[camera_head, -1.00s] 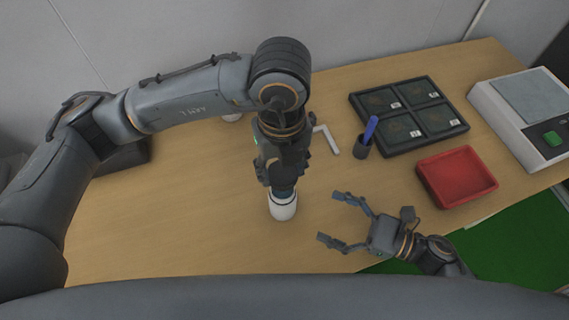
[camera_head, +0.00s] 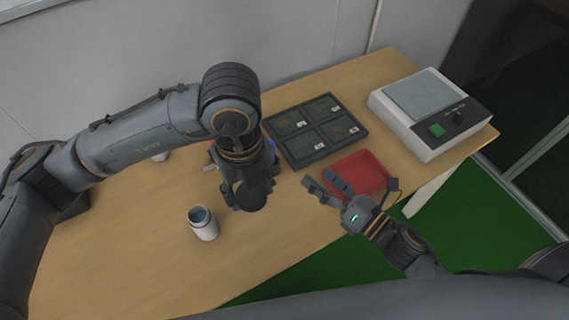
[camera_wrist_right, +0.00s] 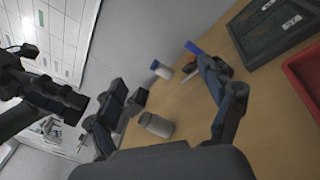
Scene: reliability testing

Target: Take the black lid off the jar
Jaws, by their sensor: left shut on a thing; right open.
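The white jar (camera_head: 204,228) stands upright on the table with its top uncovered, and I see into its mouth. It also shows in the right wrist view (camera_wrist_right: 157,125). My left gripper (camera_head: 250,195) is to the right of the jar and above the table, pointing down and apart from it. It is shut on the black lid, which is dark against the dark fingers and hard to make out.
A red tray (camera_head: 362,172), a black compartment tray (camera_head: 318,128) and a white scale (camera_head: 430,115) stand on the right. A blue pen (camera_head: 270,145) is partly hidden behind my left arm. A white bottle (camera_wrist_right: 160,70) stands farther back. The table's front left is clear.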

